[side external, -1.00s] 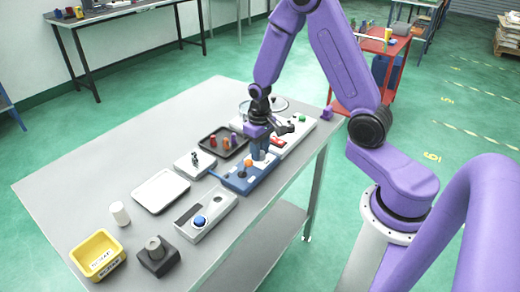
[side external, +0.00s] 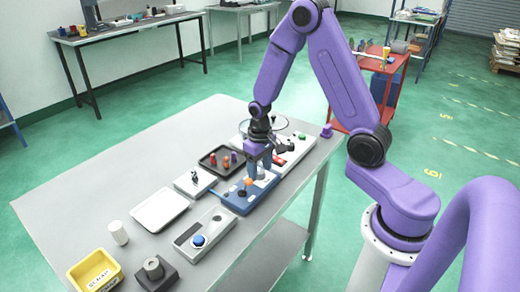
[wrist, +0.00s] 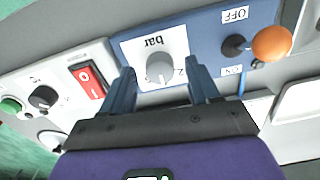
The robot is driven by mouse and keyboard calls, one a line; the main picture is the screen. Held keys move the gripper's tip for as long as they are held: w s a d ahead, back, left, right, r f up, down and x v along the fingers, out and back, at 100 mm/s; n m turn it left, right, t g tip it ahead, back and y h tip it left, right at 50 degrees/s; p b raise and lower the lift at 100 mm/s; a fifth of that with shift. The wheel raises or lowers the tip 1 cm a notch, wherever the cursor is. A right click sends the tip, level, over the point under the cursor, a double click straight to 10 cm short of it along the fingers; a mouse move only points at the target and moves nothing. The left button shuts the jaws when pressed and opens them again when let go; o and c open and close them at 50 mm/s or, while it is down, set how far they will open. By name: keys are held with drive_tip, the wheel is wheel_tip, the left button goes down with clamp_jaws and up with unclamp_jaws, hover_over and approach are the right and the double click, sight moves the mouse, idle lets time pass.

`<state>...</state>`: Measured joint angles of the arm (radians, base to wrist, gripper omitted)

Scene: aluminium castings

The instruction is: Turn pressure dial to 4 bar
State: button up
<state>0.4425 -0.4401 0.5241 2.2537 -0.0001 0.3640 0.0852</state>
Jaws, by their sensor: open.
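The pressure dial (wrist: 160,67) is a round grey knob on a white plate marked "bar", set in a blue panel (wrist: 205,45). The plate appears upside down in the wrist view. The scale is mostly hidden and I cannot read the setting. My gripper (wrist: 163,84) is open, one dark blue finger on each side of the dial, with gaps between fingers and knob. In the side view my gripper (side external: 258,168) is over the blue panel (side external: 236,202), and the dial is hard to make out.
An orange-ball lever (wrist: 271,43) with ON and OFF labels stands beside the dial on the same panel. A red rocker switch (wrist: 87,80) is on the other side. A dark tray (side external: 212,165) of coloured pegs is close by.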

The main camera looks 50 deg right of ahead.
sight(260, 172)
wheel_tip(260, 172, up, 17)
idle(0.5)
drive_tip(key=s+a+n, duration=0.3)
drive_tip(key=s+n, duration=0.1)
drive_tip(key=s, duration=0.4)
drive_tip(key=s+a+f+n, duration=0.1)
drive_tip(key=s+a+n, duration=0.3)
drive_tip(key=s, duration=0.4)
drive_tip(key=s+a+n, duration=0.4)
drive_tip(key=s+n, duration=0.1)
drive_tip(key=s, duration=0.3)
drive_tip(key=shift+s+f+n, duration=0.3)
drive_tip(key=shift+s+f, duration=0.05)
